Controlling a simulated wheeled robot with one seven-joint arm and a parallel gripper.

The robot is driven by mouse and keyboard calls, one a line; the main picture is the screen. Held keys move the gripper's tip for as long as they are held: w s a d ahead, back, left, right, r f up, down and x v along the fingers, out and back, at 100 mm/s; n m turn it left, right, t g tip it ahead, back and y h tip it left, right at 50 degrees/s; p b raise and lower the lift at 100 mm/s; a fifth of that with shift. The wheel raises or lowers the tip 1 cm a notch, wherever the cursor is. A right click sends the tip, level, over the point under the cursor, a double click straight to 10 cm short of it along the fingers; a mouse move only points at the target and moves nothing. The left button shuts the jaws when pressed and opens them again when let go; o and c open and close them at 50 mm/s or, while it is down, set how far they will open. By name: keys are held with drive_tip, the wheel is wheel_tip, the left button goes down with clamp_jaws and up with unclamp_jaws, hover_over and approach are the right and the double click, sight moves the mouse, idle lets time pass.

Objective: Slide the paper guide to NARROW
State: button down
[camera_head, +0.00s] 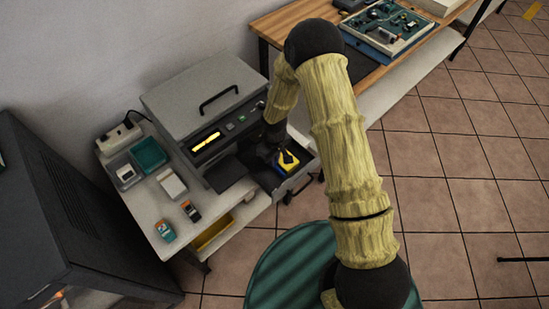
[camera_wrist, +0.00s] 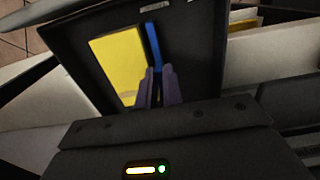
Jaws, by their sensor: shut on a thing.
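The paper guide (camera_wrist: 153,42) is a blue upright strip inside the open dark tray (camera_wrist: 205,60) of the printer. It stands beside the right edge of a yellow paper stack (camera_wrist: 118,62) in the wrist view. My gripper (camera_wrist: 158,73) has its two purple fingers close together at the near end of the blue guide and is shut on it. The fingers hide the guide's lower part. In the head view, the tray (camera_head: 306,168) is pulled out of the grey printer (camera_head: 195,95), and my arm reaches down into it. No NARROW mark is readable.
The printer stands on a light table (camera_head: 150,210) with a green bin (camera_head: 149,154), a white box (camera_head: 171,184) and small cartridges (camera_head: 164,230). A wooden bench (camera_head: 290,22) is behind on the right. A dark cabinet (camera_head: 50,200) is at left. Tiled floor lies open at right.

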drive_tip(key=c, duration=1.5)
unclamp_jaws()
drive_tip(key=shift+w+d, duration=0.2)
drive_tip(key=shift+d, duration=0.05)
drive_tip(key=shift+s+a, duration=0.1)
wheel_tip(320, 180, up, 18)
drive_tip(key=shift+f+p, duration=0.25)
drive_tip(key=shift+p, duration=0.05)
drive_tip(key=s+d+r+m+t+p, duration=0.1)
drive_tip(key=s+d+r+m+p, duration=0.1)
drive_tip(key=s+d+r+m, duration=0.1)
drive_tip(key=s+d+r+m+p, duration=0.2)
drive_tip(key=s+d+r, duration=0.4)
drive_tip(key=r, duration=0.3)
drive_tip(key=s+d+r+m+t+p, duration=0.1)
drive_tip(key=s+d+r+m+p, duration=0.2)
drive_tip(key=d+r, duration=0.3)
drive_tip(key=shift+s+d+m+t, duration=0.3)
drive_tip(key=shift+s+d, duration=0.2)
drive_tip(key=shift+s, duration=0.4)
